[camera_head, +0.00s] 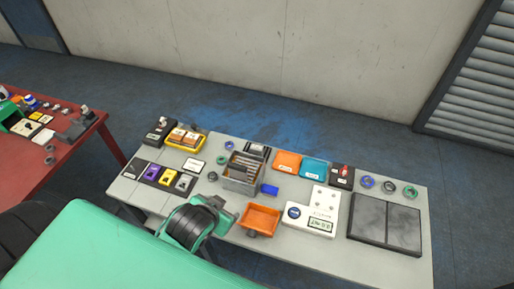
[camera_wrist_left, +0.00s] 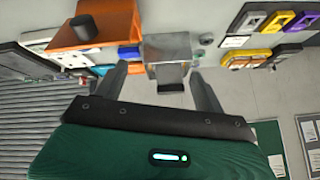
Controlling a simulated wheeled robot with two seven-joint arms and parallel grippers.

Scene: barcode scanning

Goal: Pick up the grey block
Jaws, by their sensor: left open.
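A small dark grey block (camera_wrist_left: 171,77) shows in the left wrist view, by the edge of a silvery metal box (camera_wrist_left: 167,47). My left gripper (camera_wrist_left: 158,71) is open and empty, and in this view the block lies between its two fingers. I cannot tell whether the block stands in the box or just behind it. In the head view the metal box (camera_head: 239,185) with ribbed contents stands mid-table, and I cannot pick out the block surely. My right gripper is in neither view.
An orange tray (camera_head: 263,216) and a white device (camera_head: 312,214) stand right of the box. Yellow and purple holders (camera_head: 153,173) lie left. Blue and orange bins (camera_head: 314,168) stand at the back. The grey table (camera_head: 330,262) is clear along its front right edge.

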